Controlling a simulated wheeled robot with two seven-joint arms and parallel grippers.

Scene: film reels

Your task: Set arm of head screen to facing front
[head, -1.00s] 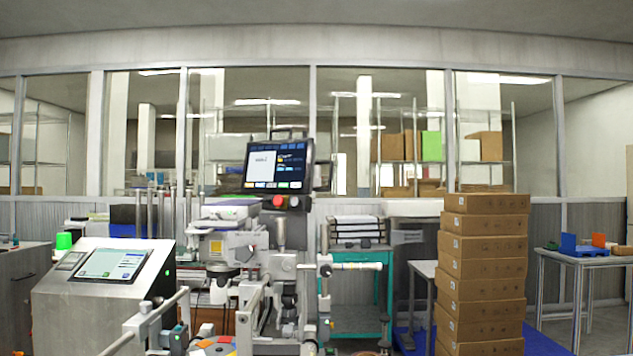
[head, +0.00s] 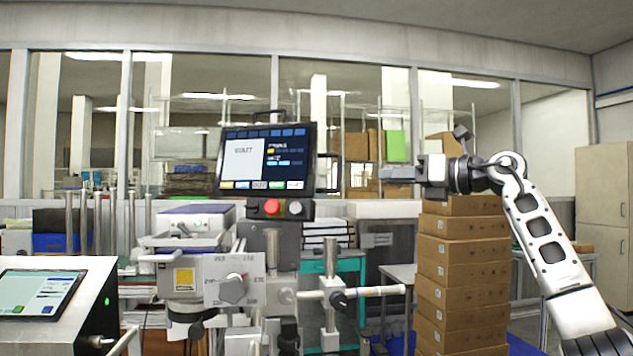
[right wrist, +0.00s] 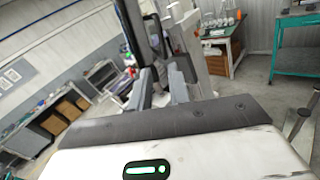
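The head screen (head: 266,160) is a dark panel with a lit display. It stands on top of the machine with its display towards my head camera and looks slightly tilted. A control box with a red button (head: 272,208) sits under it. My right gripper (head: 388,173) is to the right of the screen at about its height, apart from it in the picture. In the right wrist view the two fingers of the right gripper (right wrist: 160,75) stand apart with nothing between them. A dark upright panel, probably the screen seen edge-on (right wrist: 131,35), is beyond them. The left gripper is not in view.
A stack of cardboard boxes (head: 462,265) stands behind and below my right arm. A console with a tablet (head: 40,293) is at the left. A grey dial (head: 233,289) and a horizontal bar (head: 375,292) are on the machine below the screen.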

